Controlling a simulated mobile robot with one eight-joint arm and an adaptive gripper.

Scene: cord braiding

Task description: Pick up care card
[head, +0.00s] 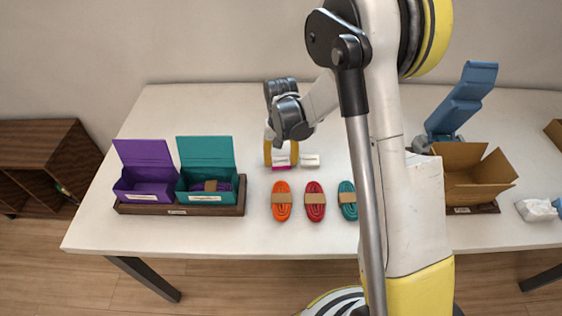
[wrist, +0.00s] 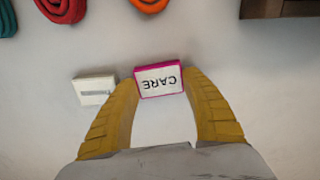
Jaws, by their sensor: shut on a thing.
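The care card (wrist: 160,81) is a small white block with a pink edge and the word CARE, upside down in the wrist view. My gripper (wrist: 162,88) has its two yellow fingers on either side of the card and is shut on it. In the head view my gripper (head: 281,150) points down at the table behind the cords, and the card's pink edge (head: 281,167) shows just below the fingers. I cannot tell whether the card touches the table.
A second white block (wrist: 95,89) lies beside the card. Orange (head: 282,201), red (head: 315,201) and teal (head: 347,200) cord bundles lie in front. Purple (head: 147,190) and teal (head: 207,182) open boxes stand on a tray at left. A cardboard box (head: 472,184) stands at right.

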